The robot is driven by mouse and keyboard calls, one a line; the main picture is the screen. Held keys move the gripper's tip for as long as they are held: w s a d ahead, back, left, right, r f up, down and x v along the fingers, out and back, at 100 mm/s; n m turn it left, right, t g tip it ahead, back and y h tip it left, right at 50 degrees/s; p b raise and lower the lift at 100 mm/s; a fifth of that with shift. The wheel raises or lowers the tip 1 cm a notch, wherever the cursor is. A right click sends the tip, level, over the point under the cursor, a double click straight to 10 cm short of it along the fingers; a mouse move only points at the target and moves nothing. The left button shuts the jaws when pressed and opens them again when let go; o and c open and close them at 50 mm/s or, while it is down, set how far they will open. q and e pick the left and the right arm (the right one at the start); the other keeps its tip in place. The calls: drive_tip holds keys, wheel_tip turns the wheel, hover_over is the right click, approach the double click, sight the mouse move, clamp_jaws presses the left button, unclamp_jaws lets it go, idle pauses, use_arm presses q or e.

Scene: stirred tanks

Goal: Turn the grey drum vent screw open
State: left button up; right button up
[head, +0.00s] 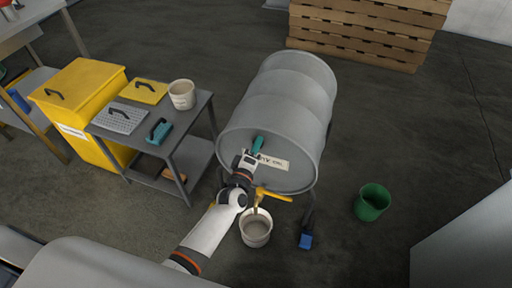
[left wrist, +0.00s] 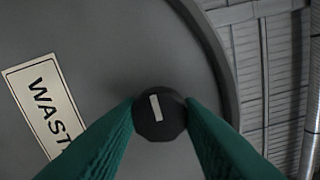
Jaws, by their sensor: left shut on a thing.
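The grey drum (head: 285,95) lies on its side on a stand, its flat end facing me. My left gripper (head: 257,146) is at the upper part of that end. In the left wrist view its green fingers (left wrist: 160,118) are closed on either side of the vent screw (left wrist: 160,128), a dark faceted knob. A white mark on the knob stands nearly upright, leaning slightly left. The screw is hidden by the gripper in the head view. A white label (left wrist: 45,105) reading "WAST", partly covered by a finger, is beside it. My right gripper does not show.
A yellow tap (head: 272,195) juts from the drum's lower end above a pale bucket (head: 256,230). A green bucket (head: 373,202) stands right. A grey cart (head: 190,132) with tools and a yellow bin (head: 85,95) stand left. Pallets (head: 365,30) are behind.

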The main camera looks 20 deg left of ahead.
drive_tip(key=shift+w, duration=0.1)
use_arm(q)
drive_tip(key=o, duration=0.9)
drive_tip(key=shift+o, duration=0.3)
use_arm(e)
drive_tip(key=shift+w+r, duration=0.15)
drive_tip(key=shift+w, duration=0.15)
use_arm(q)
drive_tip(key=shift+s, duration=0.15)
drive_tip(key=s+p, duration=0.1)
drive_tip(key=s, duration=1)
drive_tip(key=shift+s+a+p, duration=0.2)
drive_tip(key=shift+s+p, duration=0.1)
drive_tip(key=shift+s, duration=0.1)
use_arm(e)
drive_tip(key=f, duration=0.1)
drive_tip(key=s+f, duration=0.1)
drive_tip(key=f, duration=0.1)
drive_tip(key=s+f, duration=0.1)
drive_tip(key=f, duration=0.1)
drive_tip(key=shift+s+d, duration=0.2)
